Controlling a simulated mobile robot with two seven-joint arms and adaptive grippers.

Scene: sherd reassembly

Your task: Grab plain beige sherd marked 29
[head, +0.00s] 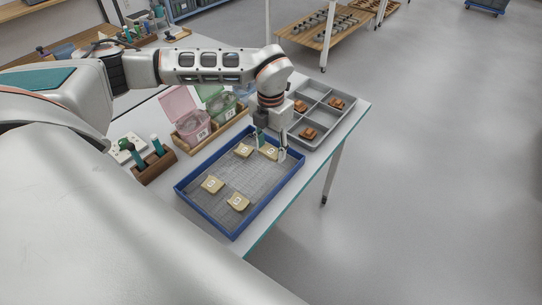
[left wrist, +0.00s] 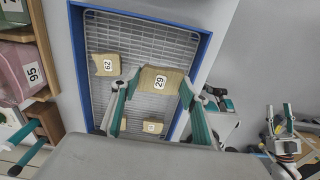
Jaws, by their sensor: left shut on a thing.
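The plain beige sherd marked 29 (left wrist: 172,77) lies between the two teal-edged fingers of my left gripper (left wrist: 158,92), which is shut on it. In the head view the sherd (head: 269,153) shows partly behind the fingers of the left gripper (head: 269,147), over the far right part of the blue-rimmed tray (head: 206,215). I cannot tell whether it is clear of the mesh. Another beige sherd, marked 62 (left wrist: 103,65), lies beside it. Small teal and grey parts at the right of the left wrist view may be my right gripper (left wrist: 280,113); its jaws are unclear.
Two more beige sherds (head: 212,185) (head: 238,202) lie nearer in the blue tray. A grey divided tray (head: 319,116) with brown sherds stands just beyond it. Pink (head: 182,108) and green (head: 216,99) bins and a wooden rack (head: 154,163) stand left. Open floor lies right.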

